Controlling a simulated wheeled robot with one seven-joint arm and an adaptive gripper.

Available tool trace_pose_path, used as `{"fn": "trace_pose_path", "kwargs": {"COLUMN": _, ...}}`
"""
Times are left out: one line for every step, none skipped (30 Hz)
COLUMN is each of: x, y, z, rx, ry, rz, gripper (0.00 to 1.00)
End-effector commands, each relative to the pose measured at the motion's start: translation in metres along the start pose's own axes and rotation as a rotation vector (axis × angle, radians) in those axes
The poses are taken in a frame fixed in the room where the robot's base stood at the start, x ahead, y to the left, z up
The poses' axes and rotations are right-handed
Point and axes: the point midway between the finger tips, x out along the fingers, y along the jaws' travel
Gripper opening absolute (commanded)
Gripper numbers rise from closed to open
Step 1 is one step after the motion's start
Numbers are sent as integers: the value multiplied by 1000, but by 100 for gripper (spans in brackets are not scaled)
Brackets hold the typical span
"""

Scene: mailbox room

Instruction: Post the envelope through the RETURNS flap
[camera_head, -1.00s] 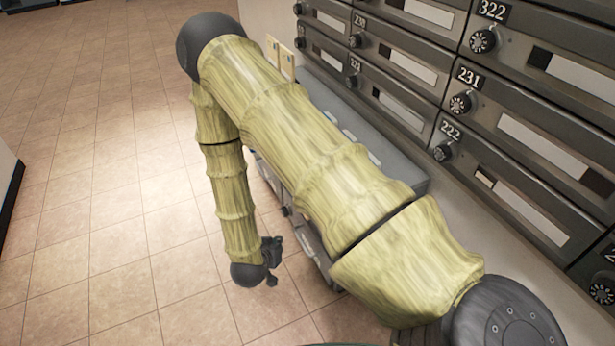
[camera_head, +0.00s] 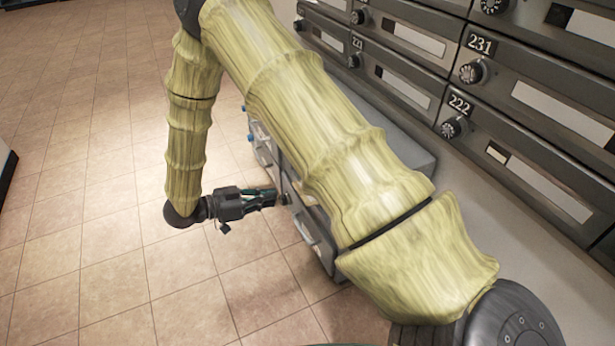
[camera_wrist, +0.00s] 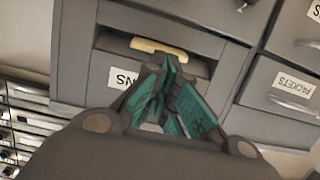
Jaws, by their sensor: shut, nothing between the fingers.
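My gripper (camera_head: 272,198) is shut with nothing in it, its fingertips close to the front of the grey cabinet (camera_head: 312,222). In the wrist view the gripper (camera_wrist: 166,66) points at a flap (camera_wrist: 200,66) whose upside-down label (camera_wrist: 124,79) is partly hidden behind the fingers; its visible letters fit RETURNS. The head view does not show the strip.
A PACKETS drawer (camera_wrist: 285,90) with a metal handle is beside the flap in the wrist view. Numbered mailboxes (camera_head: 545,110) fill the wall above the cabinet. The tiled floor (camera_head: 90,250) at left is clear.

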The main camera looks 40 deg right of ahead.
Motion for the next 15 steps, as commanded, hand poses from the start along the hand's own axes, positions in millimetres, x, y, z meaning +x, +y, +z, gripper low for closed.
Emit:
{"fn": "trace_pose_path", "kwargs": {"x": 3, "y": 0, "z": 2, "rx": 0, "ry": 0, "rz": 0, "gripper": 0}}
{"fn": "trace_pose_path", "kwargs": {"x": 5, "y": 0, "z": 2, "rx": 0, "ry": 0, "rz": 1, "gripper": 0}}
{"fn": "trace_pose_path", "kwargs": {"x": 8, "y": 0, "z": 2, "rx": 0, "ry": 0, "rz": 1, "gripper": 0}}
{"fn": "trace_pose_path", "kwargs": {"x": 10, "y": 0, "z": 2, "rx": 0, "ry": 0, "rz": 1, "gripper": 0}}
{"fn": "trace_pose_path", "kwargs": {"x": 12, "y": 0, "z": 2, "rx": 0, "ry": 0, "rz": 1, "gripper": 0}}
{"fn": "trace_pose_path", "kwargs": {"x": 15, "y": 0, "z": 3, "rx": 0, "ry": 0, "rz": 1, "gripper": 0}}
{"fn": "trace_pose_path", "kwargs": {"x": 18, "y": 0, "z": 3, "rx": 0, "ry": 0, "rz": 1, "gripper": 0}}
{"fn": "trace_pose_path", "kwargs": {"x": 20, "y": 0, "z": 3, "rx": 0, "ry": 0, "rz": 1, "gripper": 0}}
{"fn": "trace_pose_path", "kwargs": {"x": 24, "y": 0, "z": 4, "rx": 0, "ry": -1, "rz": 0, "gripper": 0}}
{"fn": "trace_pose_path", "kwargs": {"x": 27, "y": 0, "z": 4, "rx": 0, "ry": -1, "rz": -1, "gripper": 0}}
{"fn": "trace_pose_path", "kwargs": {"x": 29, "y": 0, "z": 4, "rx": 0, "ry": -1, "rz": -1, "gripper": 0}}
{"fn": "trace_pose_path", "kwargs": {"x": 33, "y": 0, "z": 4, "rx": 0, "ry": -1, "rz": -1, "gripper": 0}}
{"fn": "trace_pose_path", "kwargs": {"x": 36, "y": 0, "z": 4, "rx": 0, "ry": -1, "rz": -1, "gripper": 0}}
{"fn": "trace_pose_path", "kwargs": {"x": 38, "y": 0, "z": 4, "rx": 1, "ry": -1, "rz": 0, "gripper": 0}}
{"fn": "trace_pose_path", "kwargs": {"x": 42, "y": 0, "z": 4, "rx": 1, "ry": -1, "rz": 0, "gripper": 0}}
